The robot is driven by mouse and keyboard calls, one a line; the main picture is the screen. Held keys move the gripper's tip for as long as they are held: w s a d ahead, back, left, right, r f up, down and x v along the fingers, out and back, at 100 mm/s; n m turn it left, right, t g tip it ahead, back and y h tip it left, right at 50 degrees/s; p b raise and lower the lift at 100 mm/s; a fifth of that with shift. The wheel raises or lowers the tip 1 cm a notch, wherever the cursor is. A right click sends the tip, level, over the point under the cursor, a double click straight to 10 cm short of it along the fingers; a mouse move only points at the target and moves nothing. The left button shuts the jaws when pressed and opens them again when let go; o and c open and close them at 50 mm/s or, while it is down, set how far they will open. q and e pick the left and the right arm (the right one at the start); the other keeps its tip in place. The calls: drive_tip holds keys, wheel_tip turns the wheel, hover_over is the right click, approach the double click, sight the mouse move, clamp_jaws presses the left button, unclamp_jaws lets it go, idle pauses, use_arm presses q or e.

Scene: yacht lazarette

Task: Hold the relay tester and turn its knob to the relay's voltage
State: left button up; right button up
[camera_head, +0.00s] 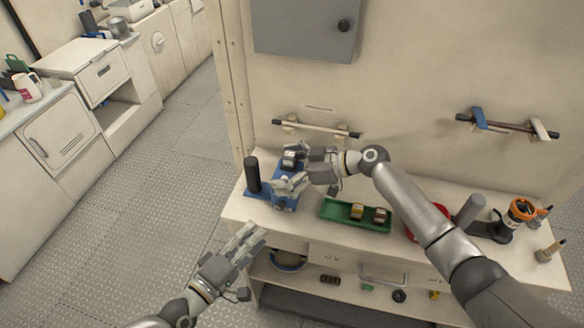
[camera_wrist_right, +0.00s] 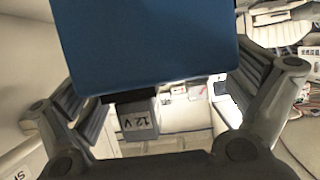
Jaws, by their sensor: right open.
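The blue relay tester (camera_head: 262,188) is at the left end of the worktop. A dark upright cylinder (camera_head: 252,175) stands at its left, and a small dark and pale block (camera_head: 290,160) is at its back. My right gripper (camera_head: 296,172) is open over the tester's right side. In the right wrist view, a big blue face (camera_wrist_right: 150,45) lies between the spread fingers, with a grey relay marked 12 V (camera_wrist_right: 137,122), upside down, just beyond it. The knob is not clear to me. My left gripper (camera_head: 250,240) is empty in front of the worktop's left edge; its opening is unclear.
A green tray (camera_head: 328,212) with two small relays (camera_head: 368,213) lies right of the tester. Farther right are a red bowl (camera_head: 443,208), partly behind my right arm, and a stand with an orange ring (camera_head: 521,210). A wall rail (camera_head: 318,128) is behind. Floor at left is clear.

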sight(280, 209)
drive_tip(key=c, duration=1.1)
use_arm(q)
drive_tip(key=shift+c, duration=0.8)
drive_tip(key=d+n, duration=0.1)
drive_tip(key=n, duration=0.1)
drive_tip(key=s+d+n+t+y, duration=0.1)
drive_tip(key=n, duration=0.2)
drive_tip(key=s+n+t+y, duration=0.1)
drive_tip(key=n, duration=0.1)
drive_tip(key=shift+s+d, duration=0.15)
drive_tip(key=shift+d, duration=0.25)
drive_tip(key=w+d+n+y, duration=0.1)
drive_tip(key=w+n, duration=0.1)
drive_tip(key=w, duration=0.1)
drive_tip(key=w+d+n+t+y, duration=0.1)
drive_tip(key=w+n, duration=0.2)
drive_tip(key=w+d+n+y, duration=0.1)
drive_tip(key=w+d+n, duration=0.1)
drive_tip(key=w, duration=0.2)
drive_tip(key=shift+f, duration=0.25)
drive_tip(key=shift+s, duration=0.1)
